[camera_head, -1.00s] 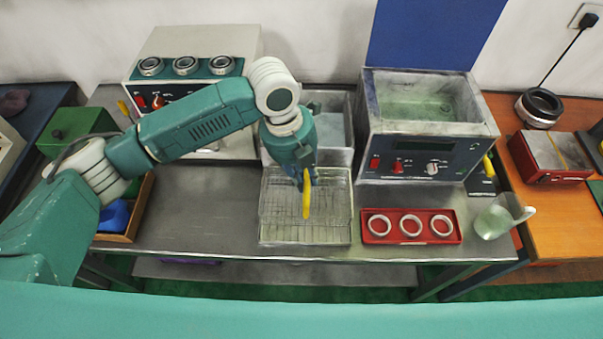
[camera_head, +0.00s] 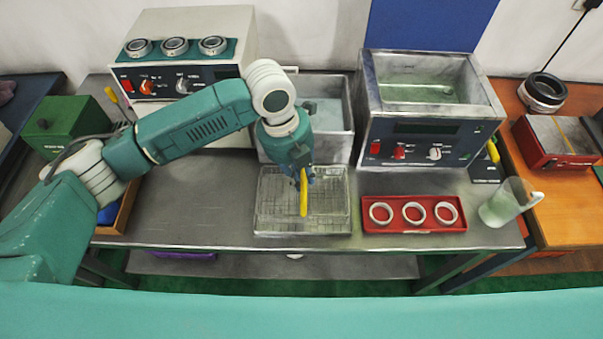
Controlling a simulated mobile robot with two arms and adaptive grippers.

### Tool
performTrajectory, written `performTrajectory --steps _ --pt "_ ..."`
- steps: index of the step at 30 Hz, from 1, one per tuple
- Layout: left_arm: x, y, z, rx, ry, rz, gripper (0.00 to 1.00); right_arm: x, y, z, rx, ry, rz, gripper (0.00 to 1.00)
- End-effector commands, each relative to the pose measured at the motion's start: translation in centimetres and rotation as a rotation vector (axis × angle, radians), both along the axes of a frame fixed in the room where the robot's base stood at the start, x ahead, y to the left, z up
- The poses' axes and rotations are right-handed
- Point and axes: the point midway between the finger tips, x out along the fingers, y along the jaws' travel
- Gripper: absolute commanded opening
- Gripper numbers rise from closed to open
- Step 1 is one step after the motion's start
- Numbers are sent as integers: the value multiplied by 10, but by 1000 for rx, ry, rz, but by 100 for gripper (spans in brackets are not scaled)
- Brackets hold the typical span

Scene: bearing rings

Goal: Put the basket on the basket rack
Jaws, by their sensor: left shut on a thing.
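The wire mesh basket (camera_head: 275,200) is at the front middle of the steel table, with an upright yellow handle (camera_head: 304,200). My left gripper (camera_head: 302,178) comes from above and is shut on the yellow handle. Under and around the basket is a shallow metal rack or tray (camera_head: 300,234), close to the table's front edge. The basket lines up with it from above. Whether its bottom touches is hard to tell. My right gripper is not in view.
A grey tank (camera_head: 332,115) stands behind the basket. A machine with an open bath (camera_head: 425,140) is at back right. A red tray (camera_head: 375,228) with three rings lies close on the right, beside a clear jug (camera_head: 505,203).

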Motion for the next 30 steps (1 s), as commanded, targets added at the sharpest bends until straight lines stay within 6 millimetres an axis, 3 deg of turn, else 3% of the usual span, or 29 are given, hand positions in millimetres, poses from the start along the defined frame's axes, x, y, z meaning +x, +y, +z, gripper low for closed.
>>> performTrajectory --steps 18,19,22,30 --pt "0 -1 -3 -2 -1 -1 0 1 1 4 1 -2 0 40" --pt "0 -1 -3 -2 -1 -1 19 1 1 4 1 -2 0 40" --pt "0 -1 -3 -2 -1 -1 39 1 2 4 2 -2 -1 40" --pt "-1 0 -4 1 1 0 39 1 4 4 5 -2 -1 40"
